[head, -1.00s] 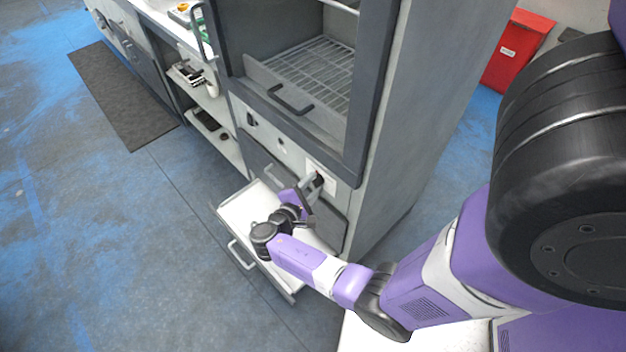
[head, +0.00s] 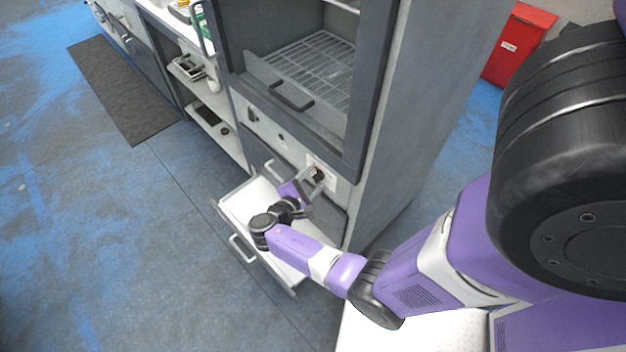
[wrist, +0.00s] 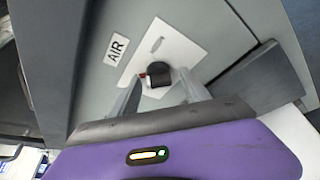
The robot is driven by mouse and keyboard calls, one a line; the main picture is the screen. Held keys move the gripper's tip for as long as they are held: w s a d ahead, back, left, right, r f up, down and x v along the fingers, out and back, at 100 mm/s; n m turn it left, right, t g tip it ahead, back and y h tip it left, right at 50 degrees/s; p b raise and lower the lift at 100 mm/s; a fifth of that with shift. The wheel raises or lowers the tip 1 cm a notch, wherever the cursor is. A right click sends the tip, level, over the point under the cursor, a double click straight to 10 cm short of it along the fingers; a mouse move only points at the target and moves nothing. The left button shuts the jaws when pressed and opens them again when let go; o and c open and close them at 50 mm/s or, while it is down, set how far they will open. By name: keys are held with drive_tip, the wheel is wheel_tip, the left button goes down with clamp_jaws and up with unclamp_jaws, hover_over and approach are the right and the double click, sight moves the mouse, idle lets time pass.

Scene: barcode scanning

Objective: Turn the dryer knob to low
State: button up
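The dryer (head: 400,120) is a tall grey cabinet with a dark-framed opening. Its black knob (wrist: 158,76) sits on a white plate (wrist: 178,50) beside an "AIR" label (wrist: 116,50), with a small red mark at its left edge. In the head view the knob (head: 319,173) shows at the lower right of the front, partly covered by my gripper (head: 312,182). In the wrist view my gripper (wrist: 160,92) is open, with one finger on each side of the knob. I cannot tell whether the fingers touch it.
An open white drawer (head: 232,207) with a front handle lies below my wrist. A wire rack (head: 310,72) and a dark handle show in the dryer's opening. Shelves (head: 215,125) stand to the left, and a red bin (head: 515,45) stands behind at right.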

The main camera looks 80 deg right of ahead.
drive_tip(key=v, duration=0.8)
drive_tip(key=shift+d, duration=0.1)
idle(0.7)
